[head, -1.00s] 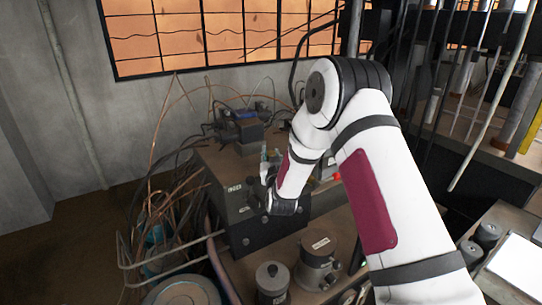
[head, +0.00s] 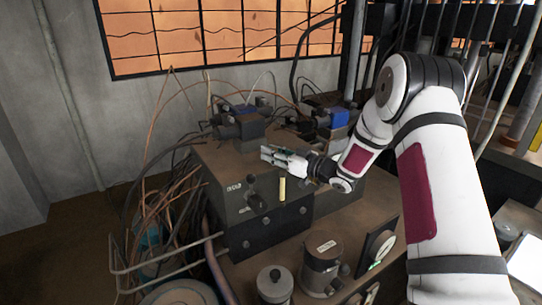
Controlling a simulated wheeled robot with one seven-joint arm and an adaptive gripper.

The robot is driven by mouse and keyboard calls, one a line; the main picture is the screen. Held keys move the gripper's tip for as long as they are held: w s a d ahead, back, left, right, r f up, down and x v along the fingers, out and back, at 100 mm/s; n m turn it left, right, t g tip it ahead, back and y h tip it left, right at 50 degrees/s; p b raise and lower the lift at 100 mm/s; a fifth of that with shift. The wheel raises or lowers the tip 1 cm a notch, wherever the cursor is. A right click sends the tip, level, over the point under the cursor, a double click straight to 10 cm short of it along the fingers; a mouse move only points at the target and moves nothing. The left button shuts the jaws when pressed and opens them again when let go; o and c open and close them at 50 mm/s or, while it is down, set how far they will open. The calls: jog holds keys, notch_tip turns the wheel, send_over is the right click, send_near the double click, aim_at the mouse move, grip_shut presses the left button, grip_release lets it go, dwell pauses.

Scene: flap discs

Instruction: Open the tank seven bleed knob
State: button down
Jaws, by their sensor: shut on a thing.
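My gripper (head: 267,154) is over the top front edge of a dark valve box (head: 219,168), its fingers pointing left. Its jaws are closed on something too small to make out. Dark knobs (head: 252,183) stand on the box's front face, below and left of the gripper, apart from it. A pale yellow upright piece (head: 282,190) shows just below the gripper; I cannot tell what it is fixed to. Small white labels (head: 234,187) on the box are too small to read, so I cannot tell which knob is the tank seven bleed knob.
A labelled grey canister (head: 321,262) and a smaller knobbed canister (head: 274,285) stand in front of the box. A dark framed panel (head: 379,243) leans at their right. Blue-and-black valve units (head: 238,124) sit on top. Loose copper wires (head: 165,215) crowd the left.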

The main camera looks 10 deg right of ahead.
jog(key=n+g+y+b, duration=0.2)
jog(key=g+y, duration=0.1)
jog(key=shift+w+n+b, duration=0.2)
jog(key=shift+n+b, duration=0.15)
jog(key=shift+n, duration=0.05)
jog(key=shift+s+n+g+y+b, duration=0.1)
jog(key=shift+n+g+y+b, duration=0.35)
jog(key=shift+g, duration=0.35)
jog(key=shift+r, duration=0.15)
jog(key=c, duration=1.3)
grip_release()
notch_tip(320, 180, up, 10)
jog(key=shift+f, duration=0.1)
